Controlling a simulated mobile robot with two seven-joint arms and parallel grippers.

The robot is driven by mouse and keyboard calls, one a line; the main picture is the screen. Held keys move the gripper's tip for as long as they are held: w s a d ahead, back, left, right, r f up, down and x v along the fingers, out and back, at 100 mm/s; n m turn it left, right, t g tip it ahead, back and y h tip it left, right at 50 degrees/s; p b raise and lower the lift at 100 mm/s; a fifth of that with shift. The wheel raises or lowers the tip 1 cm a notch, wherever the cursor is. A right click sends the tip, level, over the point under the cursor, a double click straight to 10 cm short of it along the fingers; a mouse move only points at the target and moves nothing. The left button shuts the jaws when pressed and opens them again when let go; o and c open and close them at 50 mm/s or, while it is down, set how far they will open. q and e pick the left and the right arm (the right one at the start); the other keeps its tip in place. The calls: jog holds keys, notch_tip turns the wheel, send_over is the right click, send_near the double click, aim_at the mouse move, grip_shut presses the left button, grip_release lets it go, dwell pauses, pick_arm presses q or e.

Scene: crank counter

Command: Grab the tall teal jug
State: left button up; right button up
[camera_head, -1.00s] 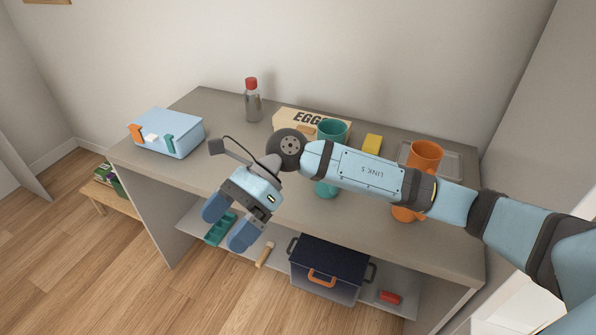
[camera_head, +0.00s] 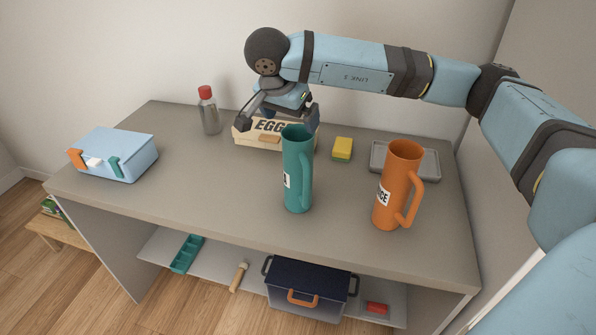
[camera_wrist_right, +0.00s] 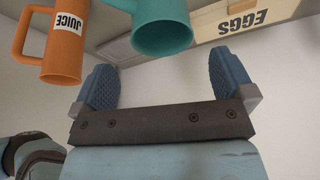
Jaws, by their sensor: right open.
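The tall teal jug (camera_head: 298,172) stands upright on the counter, its handle towards the right and part of a white label at its left edge. In the right wrist view the teal jug (camera_wrist_right: 162,30) shows at the top, beyond the gap between the fingers. My right gripper (camera_wrist_right: 165,82) is open and empty, with blue ridged pads, and apart from the jug. My left gripper is not in view.
An orange juice jug (camera_head: 397,185) stands right of the teal one. The egg box (camera_head: 250,137) is behind it, beside a yellow sponge (camera_head: 342,149) and grey tray (camera_head: 425,165). A red-capped bottle (camera_head: 209,112) and blue box (camera_head: 118,155) are left. The counter's front left is clear.

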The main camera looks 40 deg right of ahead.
aim_at(297, 134)
jog(key=x, duration=0.3)
jog(key=shift+d+f, duration=0.15)
jog(key=shift+f, duration=0.2)
jog(key=shift+p+x, duration=0.4)
jog(key=shift+x, duration=2.4)
jog(key=shift+w, duration=0.15)
jog(key=shift+c, duration=0.5)
jog(key=shift+r, duration=0.1)
jog(key=c, duration=1.6)
jog(key=shift+r, duration=0.1)
